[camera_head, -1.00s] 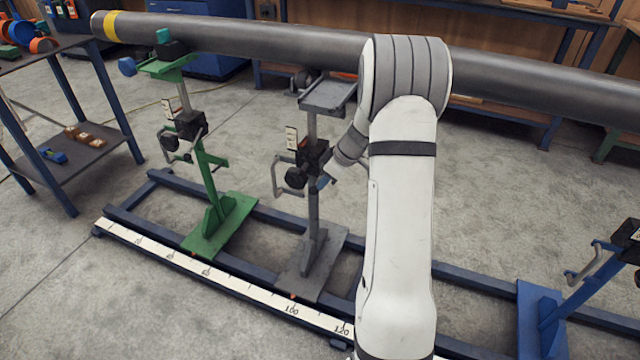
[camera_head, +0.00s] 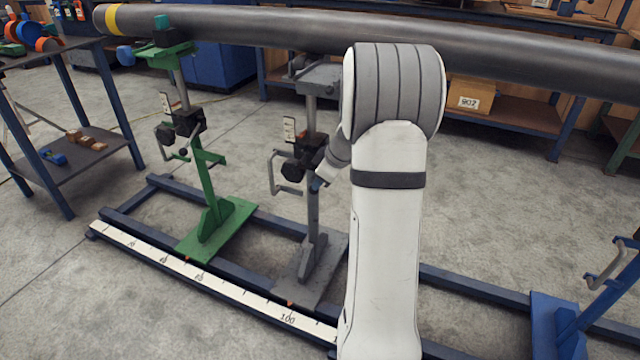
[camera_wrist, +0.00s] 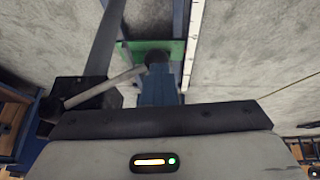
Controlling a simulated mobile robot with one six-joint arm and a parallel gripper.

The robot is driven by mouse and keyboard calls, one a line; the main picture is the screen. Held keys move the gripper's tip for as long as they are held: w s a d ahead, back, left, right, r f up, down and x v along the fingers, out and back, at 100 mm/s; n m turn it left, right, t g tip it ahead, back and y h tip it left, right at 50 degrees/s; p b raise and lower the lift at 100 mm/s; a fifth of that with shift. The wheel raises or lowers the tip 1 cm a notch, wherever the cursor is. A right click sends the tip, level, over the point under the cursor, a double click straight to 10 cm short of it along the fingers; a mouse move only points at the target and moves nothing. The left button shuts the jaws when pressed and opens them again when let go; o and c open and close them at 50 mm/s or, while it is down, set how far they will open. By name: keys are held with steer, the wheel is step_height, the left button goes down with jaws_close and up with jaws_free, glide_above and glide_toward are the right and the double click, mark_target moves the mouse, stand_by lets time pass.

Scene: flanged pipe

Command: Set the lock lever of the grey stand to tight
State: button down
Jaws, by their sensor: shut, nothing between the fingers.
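The grey stand (camera_head: 313,215) stands upright on the floor rail in the head view, left of my arm. Its dark clamp block (camera_head: 308,152) sits partway up the post. In the wrist view, the lock lever (camera_wrist: 105,86) is a grey bar running from the dark block (camera_wrist: 80,95) to a black ball knob (camera_wrist: 156,57). My gripper (camera_wrist: 159,80) is shut and empty, its blue fingers close to the knob; whether they touch is unclear. The lever's setting cannot be read.
A green stand (camera_head: 205,170) is to the left, and a blue stand (camera_head: 560,320) is at the right. The long grey pipe (camera_head: 270,25) runs across above the stands. A white scale strip (camera_head: 215,285) lies along the front rail. A shelf table (camera_head: 75,160) is at far left.

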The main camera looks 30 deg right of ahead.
steer(key=shift+s+d+f, duration=0.15)
steer(key=shift+f, duration=0.1)
